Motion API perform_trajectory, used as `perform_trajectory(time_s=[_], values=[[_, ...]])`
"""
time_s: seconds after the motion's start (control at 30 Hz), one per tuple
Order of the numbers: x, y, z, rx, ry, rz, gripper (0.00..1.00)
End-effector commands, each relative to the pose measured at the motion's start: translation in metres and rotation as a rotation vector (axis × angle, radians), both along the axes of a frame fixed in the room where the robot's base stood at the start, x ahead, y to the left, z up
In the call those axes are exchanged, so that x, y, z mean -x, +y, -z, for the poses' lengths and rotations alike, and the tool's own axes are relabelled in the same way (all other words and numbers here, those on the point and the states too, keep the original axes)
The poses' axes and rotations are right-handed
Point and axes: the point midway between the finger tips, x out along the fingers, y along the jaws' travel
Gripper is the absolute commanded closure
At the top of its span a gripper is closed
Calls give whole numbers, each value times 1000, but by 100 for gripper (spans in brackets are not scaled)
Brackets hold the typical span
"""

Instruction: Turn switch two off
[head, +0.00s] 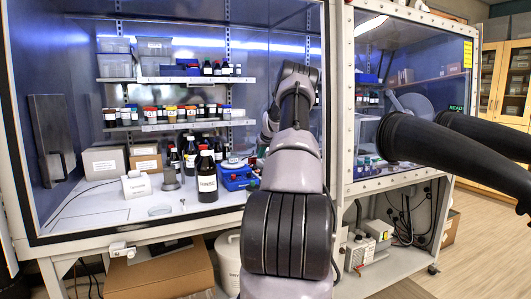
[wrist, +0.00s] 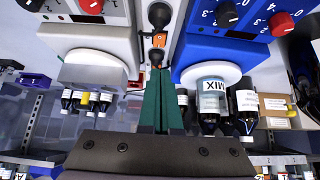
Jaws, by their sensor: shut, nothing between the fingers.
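In the wrist view, my gripper (wrist: 158,72) is shut and empty, its two green fingers pressed together and pointing up the picture. Just beyond the fingertips are two black round-ended levers that look like switches: a nearer one (wrist: 157,56) and a farther one (wrist: 159,15). The nearer one appears very close to the fingertips; I cannot tell if they touch. No label showing which is switch two can be read. In the head view my arm hides the gripper and the levers.
In the wrist view, a grey unit (wrist: 92,40) with knobs is left of the levers and a blue unit (wrist: 225,50) is right. In the head view, the blue unit (head: 236,180) stands beside dark bottles (head: 207,170). Black glove sleeves (head: 430,140) stick out at right.

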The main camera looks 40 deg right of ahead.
Motion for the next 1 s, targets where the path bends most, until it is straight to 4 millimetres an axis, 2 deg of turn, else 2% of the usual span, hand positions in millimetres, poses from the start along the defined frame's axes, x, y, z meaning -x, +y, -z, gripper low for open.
perform_trajectory(time_s=[0.1,0.3,1.0], values=[[20,3,-15,1,0,2,100],[37,7,-28,-1,1,2,100],[40,11,-33,0,1,-1,100]])
